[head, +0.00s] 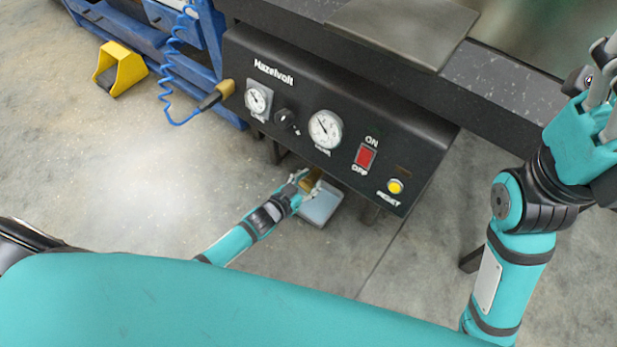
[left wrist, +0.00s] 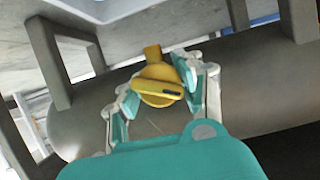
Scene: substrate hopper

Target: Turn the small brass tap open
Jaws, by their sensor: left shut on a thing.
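The small brass tap (left wrist: 158,72) sits in the middle of the left wrist view, in front of a grey cylindrical tank (left wrist: 85,117). Its handle (left wrist: 150,89) lies nearly crosswise in that picture. My left gripper (left wrist: 161,88) is shut on the tap, with a finger on each side of it. In the head view my left gripper (head: 302,182) is below the black panel, and a bit of the brass tap (head: 312,181) shows beside its fingers. My right gripper (head: 598,85) is raised at the right edge, partly cut off, away from the tap.
The black panel (head: 345,95) with gauges, a red switch (head: 365,156) and a yellow button (head: 395,186) overhangs my left gripper. A grey-blue tray (head: 321,205) lies below. A blue coiled hose (head: 170,75) hangs left. Grey legs (left wrist: 62,70) flank the tank.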

